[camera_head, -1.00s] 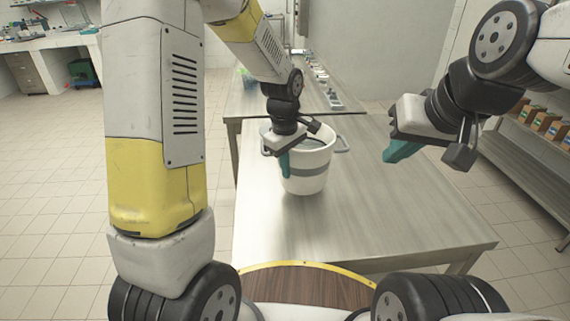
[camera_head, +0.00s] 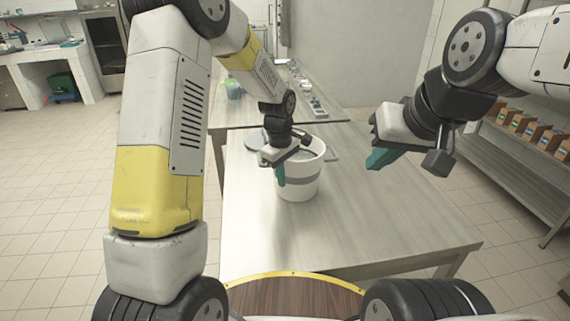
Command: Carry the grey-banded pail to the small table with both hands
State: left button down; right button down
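The white pail with a grey band (camera_head: 299,186) stands upright on a grey metal-topped table (camera_head: 390,215), left of the table's middle. My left gripper (camera_head: 281,176) is at the pail's near left rim, with teal finger pads pointing down in front of the wall. It hides part of the rim; whether it is clamped on or only in front I cannot tell. My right gripper (camera_head: 378,160) is in the air to the right of the pail, apart from it and empty, its teal fingertips pointing down and left. The gap between its fingers is not clear. I cannot tell which surface is the small table.
A flat grey disc (camera_head: 254,138) lies left of the pail. Another bench behind (camera_head: 228,113) holds small items. A shelf with boxes (camera_head: 520,125) stands at the right. The metal table's right and front parts are clear.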

pick_arm(q)
jog(key=c, duration=2)
grip_release()
jog(key=shift+f, duration=0.15)
jog(key=o, duration=0.4)
jog(key=shift+c, duration=0.2)
jog(key=s+a+r+m+t, duration=0.1)
jog(key=s+a+r, duration=0.15)
jog(key=r, duration=0.65)
jog(key=s+a+r+m, duration=0.2)
jog(key=s+r, duration=0.2)
jog(key=r, duration=0.6)
jog(key=s+a+r+m+t, duration=0.1)
jog(key=s+a+m, duration=0.1)
jog(key=s, duration=0.4)
jog(key=s+a+r+m+t+h, duration=0.1)
jog(key=s+a+r+m+t, duration=0.1)
jog(key=s, duration=0.4)
jog(key=s+a+r+m+t, duration=0.1)
jog(key=s+a+m, duration=0.1)
jog(key=s, duration=0.4)
jog(key=shift+r+m+h, duration=0.25)
jog(key=shift+m+h, duration=0.05)
jog(key=shift+m, duration=0.6)
